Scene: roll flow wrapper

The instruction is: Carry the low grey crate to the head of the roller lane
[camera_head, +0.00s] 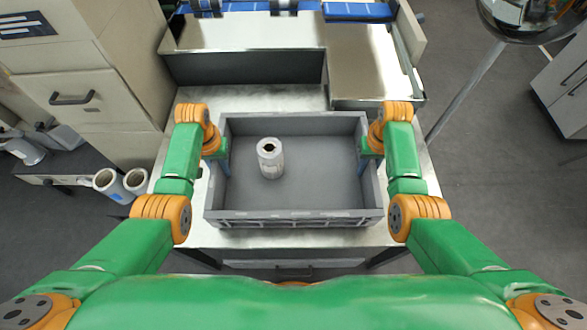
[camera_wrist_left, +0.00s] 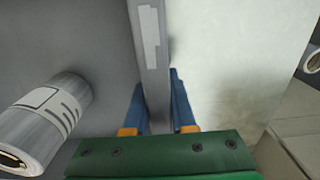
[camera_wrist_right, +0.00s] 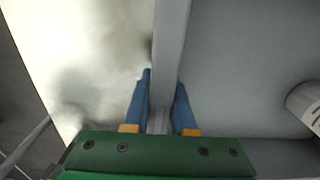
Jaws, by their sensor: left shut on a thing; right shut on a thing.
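The low grey crate (camera_head: 310,165) is in the middle of the head view, over a pale metal table. A whitish roll (camera_head: 270,160) stands inside it, left of centre; the left wrist view shows its printed side (camera_wrist_left: 45,120). My left gripper (camera_head: 222,155) is shut on the crate's left wall, with one blue finger on each side of the wall (camera_wrist_left: 150,60). My right gripper (camera_head: 370,155) is shut on the crate's right wall in the same way, as the right wrist view (camera_wrist_right: 165,100) shows. Whether the crate touches the table cannot be told.
A metal-topped machine (camera_head: 250,30) with blue parts stands behind the crate, its lower deck (camera_head: 370,65) at the right. A cabinet (camera_head: 75,95) is at the left, with paper rolls (camera_head: 112,184) below it. A metal pole (camera_head: 465,90) stands at the right. Table surface (camera_head: 250,98) shows behind the crate.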

